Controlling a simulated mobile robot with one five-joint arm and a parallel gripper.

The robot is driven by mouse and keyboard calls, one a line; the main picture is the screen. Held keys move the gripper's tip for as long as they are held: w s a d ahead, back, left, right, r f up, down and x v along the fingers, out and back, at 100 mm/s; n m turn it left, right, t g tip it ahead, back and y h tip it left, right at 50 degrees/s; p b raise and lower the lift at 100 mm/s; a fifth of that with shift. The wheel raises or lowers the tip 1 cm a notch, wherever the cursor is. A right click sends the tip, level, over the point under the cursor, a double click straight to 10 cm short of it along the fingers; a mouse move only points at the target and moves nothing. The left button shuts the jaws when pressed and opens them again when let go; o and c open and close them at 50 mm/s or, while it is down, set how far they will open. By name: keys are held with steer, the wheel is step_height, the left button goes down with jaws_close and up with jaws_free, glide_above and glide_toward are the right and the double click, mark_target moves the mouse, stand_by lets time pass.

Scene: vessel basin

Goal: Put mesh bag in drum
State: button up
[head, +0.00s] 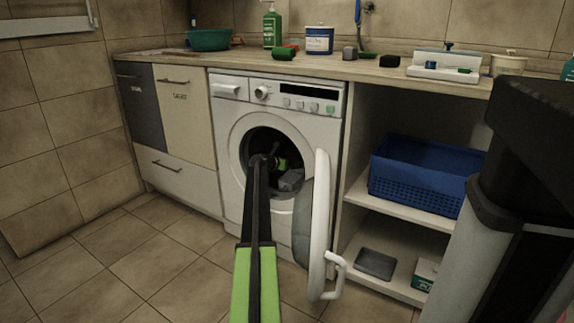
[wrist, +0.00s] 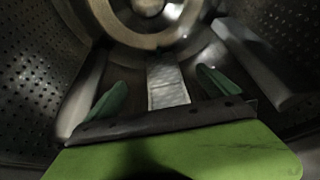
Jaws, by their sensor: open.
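The drum (wrist: 40,95) is a dark, perforated metal cylinder in the open white washing machine (head: 230,190). My arm reaches through its round opening, and my gripper (head: 282,163) is inside. In the wrist view my gripper (wrist: 162,80) is open, with its two dark green fingers apart. A pale, finely textured strip (wrist: 167,88) lies inside the drum, seen between the fingers; it looks like the mesh bag, but its lower end is hidden by my gripper. I cannot tell whether the fingers touch it.
The washer door (head: 319,225) stands open at the right of the opening, close to my arm. Smooth grey ribs (wrist: 255,65) line the drum. A blue basket (head: 415,190) sits on the right shelf, above a grey tray (head: 375,264). Floor at left is clear.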

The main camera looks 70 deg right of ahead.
steer(key=p+v, duration=0.6)
steer(key=v, duration=1.1)
steer(key=shift+r, duration=0.15)
steer(key=shift+a, duration=0.1)
